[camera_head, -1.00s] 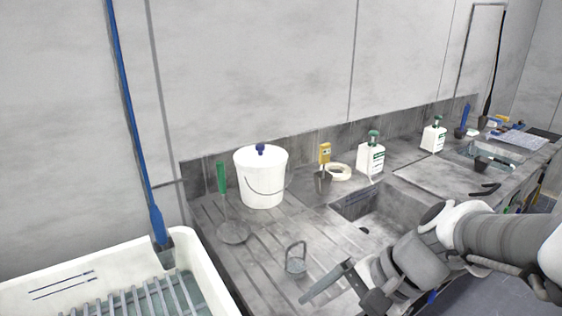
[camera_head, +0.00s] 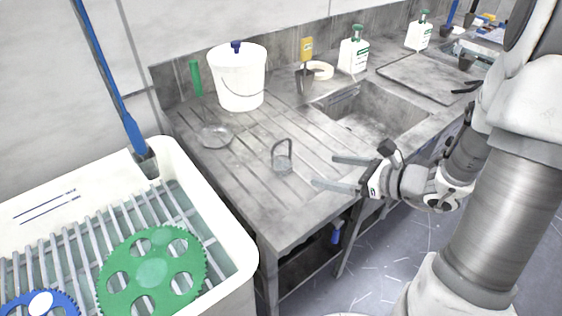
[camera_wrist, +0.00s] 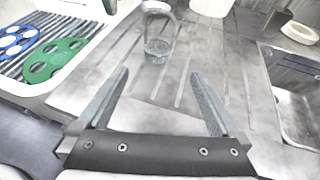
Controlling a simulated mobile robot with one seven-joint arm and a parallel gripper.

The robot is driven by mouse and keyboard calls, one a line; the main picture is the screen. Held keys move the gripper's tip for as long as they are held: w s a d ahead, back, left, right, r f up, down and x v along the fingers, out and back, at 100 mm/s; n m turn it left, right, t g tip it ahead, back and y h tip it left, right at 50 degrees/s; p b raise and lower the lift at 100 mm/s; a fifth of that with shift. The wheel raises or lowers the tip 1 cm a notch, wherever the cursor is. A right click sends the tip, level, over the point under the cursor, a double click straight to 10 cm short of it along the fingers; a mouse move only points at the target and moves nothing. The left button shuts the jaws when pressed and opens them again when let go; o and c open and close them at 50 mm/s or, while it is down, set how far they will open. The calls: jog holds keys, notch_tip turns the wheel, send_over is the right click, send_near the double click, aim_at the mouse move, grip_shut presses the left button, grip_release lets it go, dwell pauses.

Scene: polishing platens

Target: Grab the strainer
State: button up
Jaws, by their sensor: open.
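The strainer (camera_head: 282,163) looks like a small grey mesh cup with an upright loop handle. It stands on the grooved grey drainboard in the head view. In the wrist view the strainer (camera_wrist: 158,48) is at the top centre, beyond and between my fingertips, with its loop at the top edge. My gripper (camera_head: 325,170) is open and empty, to the right of the strainer, its fingers pointing left towards it. In the wrist view both fingers of my gripper (camera_wrist: 160,73) are spread, with bare drainboard between them. A gap separates them from the strainer.
A white bucket (camera_head: 238,80) stands at the back. The sink basin (camera_head: 370,115) is to the right. A white tub (camera_head: 235,240) with a green gear-like disc (camera_head: 152,272) is at front left.

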aim_at(286, 164)
jog(key=b+x, duration=0.1)
jog(key=x, duration=0.8)
jog(key=shift+w+a+f, duration=0.2)
jog(key=shift+a, duration=0.1)
jog(key=x, duration=0.2)
jog(key=b+x, duration=0.1)
jog(key=x, duration=0.1)
jog(key=shift+s+a+f, duration=0.1)
jog(key=shift+s+a, duration=0.05)
jog(key=shift+a, duration=0.2)
jog(key=shift+w+a+f, duration=0.1)
jog(key=shift+w+a, duration=0.15)
jog(key=shift+w, duration=0.1)
jog(key=c, duration=1.4)
